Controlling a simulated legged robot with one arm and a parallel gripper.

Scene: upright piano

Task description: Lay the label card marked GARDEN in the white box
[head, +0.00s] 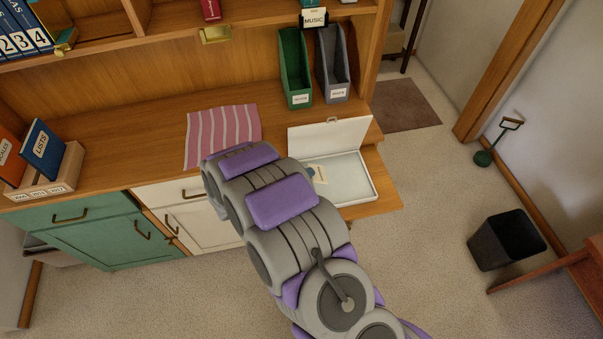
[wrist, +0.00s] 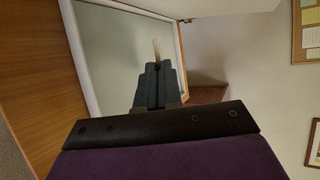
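The white box (head: 362,188) stands open on the right end of the desk, its lid (head: 328,136) raised at the back. In the wrist view the box (wrist: 115,38) is behind my fingers. My gripper (wrist: 158,68) is shut on a thin cream card (wrist: 156,48), seen nearly edge-on between the fingertips. In the head view the card (head: 318,173) shows over the left part of the box's interior, with marks too small to read. I cannot tell whether it touches the box floor. My arm hides the gripper in the head view.
A pink striped cloth (head: 222,136) lies left of the box. Green (head: 296,70) and grey (head: 333,68) file holders stand behind it. A wooden book rack (head: 62,182) is at the far left. A black bin (head: 506,241) stands on the floor at right.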

